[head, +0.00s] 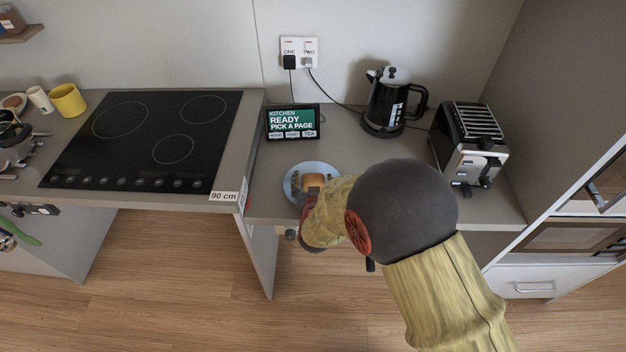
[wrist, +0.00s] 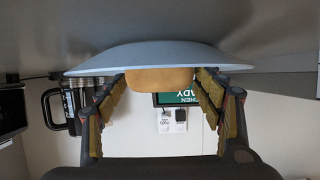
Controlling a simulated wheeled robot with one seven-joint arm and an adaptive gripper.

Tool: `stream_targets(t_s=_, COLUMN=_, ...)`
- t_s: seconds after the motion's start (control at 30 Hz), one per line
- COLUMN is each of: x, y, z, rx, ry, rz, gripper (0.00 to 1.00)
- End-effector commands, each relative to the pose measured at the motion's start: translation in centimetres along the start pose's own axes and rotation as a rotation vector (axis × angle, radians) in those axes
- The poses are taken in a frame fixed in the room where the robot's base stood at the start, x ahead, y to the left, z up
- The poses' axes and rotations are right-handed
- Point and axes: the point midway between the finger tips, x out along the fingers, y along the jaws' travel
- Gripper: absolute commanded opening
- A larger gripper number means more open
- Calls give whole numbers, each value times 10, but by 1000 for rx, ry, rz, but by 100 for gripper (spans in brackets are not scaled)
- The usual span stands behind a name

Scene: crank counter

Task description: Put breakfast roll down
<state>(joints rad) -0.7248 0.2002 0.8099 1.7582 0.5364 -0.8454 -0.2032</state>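The breakfast roll (head: 313,181) is a small tan block over the pale blue plate (head: 328,168) on the counter. In the wrist view, which is upside down, the roll (wrist: 160,79) lies against the plate (wrist: 100,66), or very close to it. My gripper (head: 308,197) reaches in from the front right, at the plate's near side. In the wrist view, its yellow-padded fingers (wrist: 160,88) flank the roll, and their tips appear to meet its two sides. The roll's near side is partly hidden by my gripper in the head view.
Behind the plate stands a small screen (head: 292,122) reading "READY". A black kettle (head: 388,103) and a chrome toaster (head: 469,150) stand to the right. A black hob (head: 140,143) lies left. Some counter between the plate and the kettle is clear.

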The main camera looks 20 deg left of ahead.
Motion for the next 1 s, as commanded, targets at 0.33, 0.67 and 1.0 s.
stream_targets(t_s=0.33, x=0, y=0, z=0, rx=0, ry=0, rz=0, gripper=74)
stream_targets(t_s=0.67, x=-33, y=0, z=-5, rx=-1, ry=-1, rz=-1, gripper=74)
stream_targets(t_s=1.0, x=-100, y=-1, z=-5, rx=0, ry=0, rz=-2, gripper=74)
